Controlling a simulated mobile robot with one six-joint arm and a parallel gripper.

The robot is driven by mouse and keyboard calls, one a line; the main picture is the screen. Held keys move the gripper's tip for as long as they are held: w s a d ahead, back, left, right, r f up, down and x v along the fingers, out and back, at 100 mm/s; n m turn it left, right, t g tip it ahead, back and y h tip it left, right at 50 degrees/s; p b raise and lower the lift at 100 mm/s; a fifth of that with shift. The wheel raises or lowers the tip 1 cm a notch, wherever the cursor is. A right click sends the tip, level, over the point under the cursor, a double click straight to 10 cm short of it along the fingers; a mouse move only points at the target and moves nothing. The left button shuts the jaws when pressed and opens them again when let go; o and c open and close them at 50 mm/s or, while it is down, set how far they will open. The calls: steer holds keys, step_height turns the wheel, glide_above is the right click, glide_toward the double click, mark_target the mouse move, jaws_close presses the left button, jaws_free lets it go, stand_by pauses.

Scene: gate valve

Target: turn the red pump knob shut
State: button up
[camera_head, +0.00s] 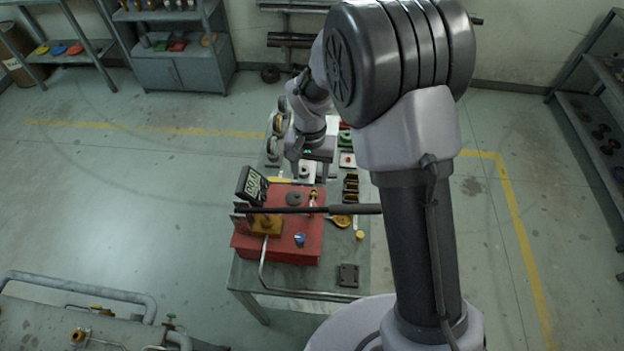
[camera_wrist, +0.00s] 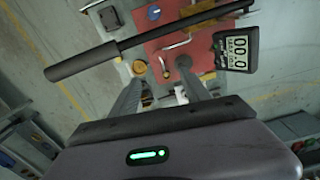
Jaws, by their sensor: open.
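The red pump (camera_head: 283,225) sits on the bench with a digital gauge (camera_head: 252,186) and a long black lever (camera_head: 345,209) across it. It also shows in the wrist view (camera_wrist: 200,40), with its gauge (camera_wrist: 236,49) reading about zero. A small blue knob (camera_head: 300,239) is at its near side, a dark round cap (camera_head: 294,198) on its top, and a brass fitting (camera_head: 313,196) at its right edge. I cannot tell which part is the knob to turn. My gripper (camera_wrist: 160,76) is open, its fingers apart above the pump's far right edge. Nothing shows held between them.
The bench (camera_head: 250,278) carries dark trays (camera_head: 350,188), a yellow round part (camera_head: 341,221) and a dark plate (camera_head: 347,275) around the pump. The lever crosses close to my gripper. A pipe rig (camera_head: 75,300) stands at lower left. Floor at left is clear.

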mark_target(311, 205)
step_height(311, 205, down, 16)
steer(key=shift+s+r+b, duration=0.1)
steer(key=shift+r+b, duration=0.1)
steer(key=shift+b, duration=0.5)
steer(key=shift+c, duration=0.2)
jaws_close()
steer(key=m+b, duration=0.2)
steer(key=shift+f+b, duration=0.35)
steer(key=shift+m+b, duration=0.6)
steer(key=shift+m, duration=0.1)
steer(key=shift+r+m, duration=0.4)
steer(key=shift+m, duration=0.2)
steer(key=shift+o, duration=0.2)
jaws_free()
